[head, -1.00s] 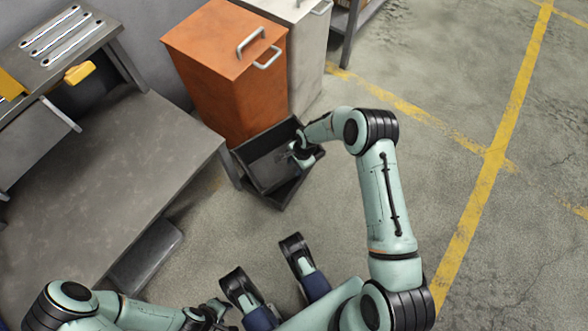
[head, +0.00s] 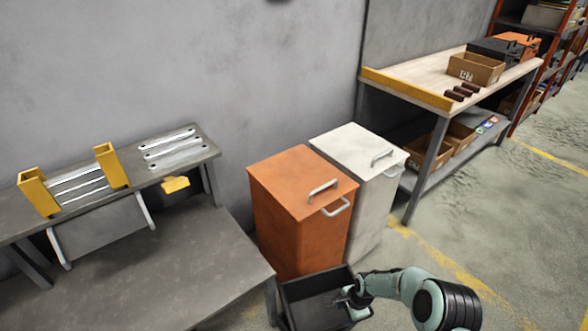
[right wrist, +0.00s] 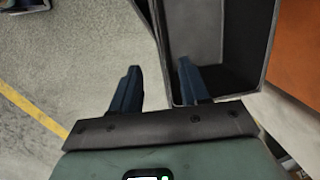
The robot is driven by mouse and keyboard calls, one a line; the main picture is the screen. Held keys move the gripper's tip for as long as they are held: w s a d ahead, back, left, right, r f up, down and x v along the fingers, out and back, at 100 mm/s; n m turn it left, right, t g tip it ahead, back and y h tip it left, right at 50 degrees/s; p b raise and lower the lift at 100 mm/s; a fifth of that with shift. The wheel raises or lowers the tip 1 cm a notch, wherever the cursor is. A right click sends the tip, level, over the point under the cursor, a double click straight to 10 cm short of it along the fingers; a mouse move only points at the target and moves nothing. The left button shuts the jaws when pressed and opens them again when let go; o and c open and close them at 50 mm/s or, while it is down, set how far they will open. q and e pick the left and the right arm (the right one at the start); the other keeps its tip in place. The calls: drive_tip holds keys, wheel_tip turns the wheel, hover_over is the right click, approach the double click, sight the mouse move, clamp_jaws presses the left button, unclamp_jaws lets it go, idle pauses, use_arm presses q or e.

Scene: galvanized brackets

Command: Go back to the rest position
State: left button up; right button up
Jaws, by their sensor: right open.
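My right gripper (head: 352,297) is at the right rim of a dark open bin (head: 290,297) on the floor, with the arm coming in from the bottom right. In the right wrist view the gripper (right wrist: 160,88) has its two dark fingers apart with nothing between them. One finger overlaps the wall of the bin (right wrist: 163,32) in that view; I cannot tell whether they touch. The visible part of the bin's inside looks empty. My left gripper is out of view.
An orange cabinet (head: 285,215) and a white cabinet (head: 375,205) stand behind the bin. A grey bench (head: 190,255) at left carries a yellow rack (head: 38,195) and metal strips (head: 170,150). A wooden table (head: 410,75) stands back right. Floor at right is clear.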

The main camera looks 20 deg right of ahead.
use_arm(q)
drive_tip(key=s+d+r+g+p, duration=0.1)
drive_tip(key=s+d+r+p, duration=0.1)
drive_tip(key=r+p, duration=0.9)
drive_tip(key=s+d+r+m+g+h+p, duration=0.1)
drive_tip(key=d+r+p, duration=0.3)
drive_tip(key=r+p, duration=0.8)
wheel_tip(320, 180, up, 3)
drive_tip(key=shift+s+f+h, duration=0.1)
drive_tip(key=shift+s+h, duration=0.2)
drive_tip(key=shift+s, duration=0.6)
use_arm(e)
drive_tip(key=s+a+r+n, duration=0.4)
drive_tip(key=s+a+r, duration=0.1)
drive_tip(key=s, duration=0.4)
drive_tip(key=s+a+r+n+g+y, duration=0.1)
drive_tip(key=s+a+r+n, duration=0.3)
drive_tip(key=s, duration=0.6)
drive_tip(key=s+a+r+n+g+y, duration=0.1)
drive_tip(key=s+a+r+n, duration=0.4)
drive_tip(key=s+r, duration=0.3)
drive_tip(key=shift+s+a+r, duration=0.35)
drive_tip(key=shift+s+a, duration=0.2)
drive_tip(key=shift+s, duration=0.7)
